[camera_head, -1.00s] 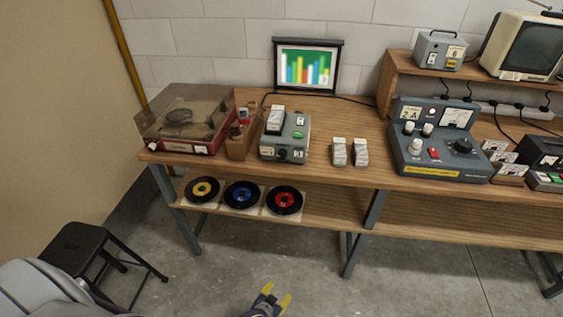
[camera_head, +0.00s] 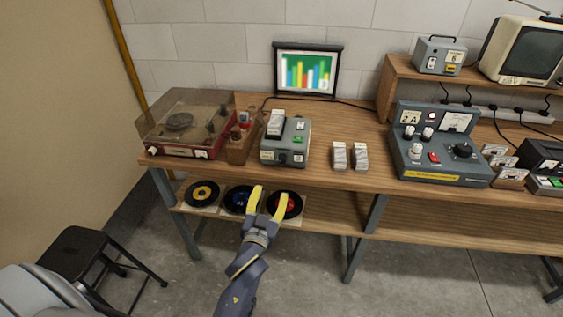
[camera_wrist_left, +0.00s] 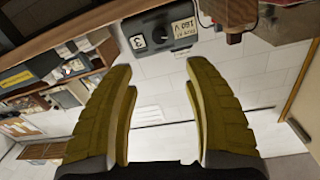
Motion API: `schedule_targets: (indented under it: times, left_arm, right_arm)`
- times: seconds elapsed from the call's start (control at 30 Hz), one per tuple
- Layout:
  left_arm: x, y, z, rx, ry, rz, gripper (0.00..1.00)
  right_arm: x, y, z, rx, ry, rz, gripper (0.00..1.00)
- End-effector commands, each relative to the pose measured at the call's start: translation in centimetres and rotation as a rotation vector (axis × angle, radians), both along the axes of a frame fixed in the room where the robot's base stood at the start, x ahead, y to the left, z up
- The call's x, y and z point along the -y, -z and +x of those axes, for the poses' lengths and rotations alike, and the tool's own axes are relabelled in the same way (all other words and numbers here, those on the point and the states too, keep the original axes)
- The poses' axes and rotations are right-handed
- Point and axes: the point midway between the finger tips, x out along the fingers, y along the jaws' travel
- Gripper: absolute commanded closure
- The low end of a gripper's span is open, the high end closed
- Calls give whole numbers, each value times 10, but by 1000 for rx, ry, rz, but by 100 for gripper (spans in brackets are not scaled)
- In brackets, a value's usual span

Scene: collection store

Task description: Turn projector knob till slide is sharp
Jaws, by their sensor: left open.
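The grey slide projector (camera_head: 270,153) stands on the bench, with a dark focus knob (camera_head: 283,156) on its front face. Its slide picture (camera_head: 307,72) shows coloured bars with soft, blurred edges on the wall screen. My left gripper (camera_head: 269,194) is open and empty, with yellow fingers, below and in front of the bench's front edge, apart from the projector. In the left wrist view, the projector (camera_wrist_left: 183,36) shows near the top between and beyond the open fingers (camera_wrist_left: 158,70). My right gripper is out of view.
A record player (camera_head: 180,148) and a wooden box (camera_head: 238,149) stand left of the projector. Two small slide boxes (camera_head: 340,156) and a control console (camera_head: 440,170) stand right. The lower shelf (camera_head: 325,213) with records lies behind my left gripper. A black stool (camera_head: 75,246) is at left.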

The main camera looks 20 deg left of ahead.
Motion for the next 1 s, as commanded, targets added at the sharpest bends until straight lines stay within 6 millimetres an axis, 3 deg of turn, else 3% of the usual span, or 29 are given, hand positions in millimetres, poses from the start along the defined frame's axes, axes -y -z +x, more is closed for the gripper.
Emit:
schedule_targets:
  times: [0.7, 1.0]
  left_arm:
    - [-18, 0, 120, 0, 1, 0, 49]
    - [-24, 0, 154, 0, 0, 1, 49]
  right_arm:
    - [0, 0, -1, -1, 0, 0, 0]
    - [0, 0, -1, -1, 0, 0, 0]
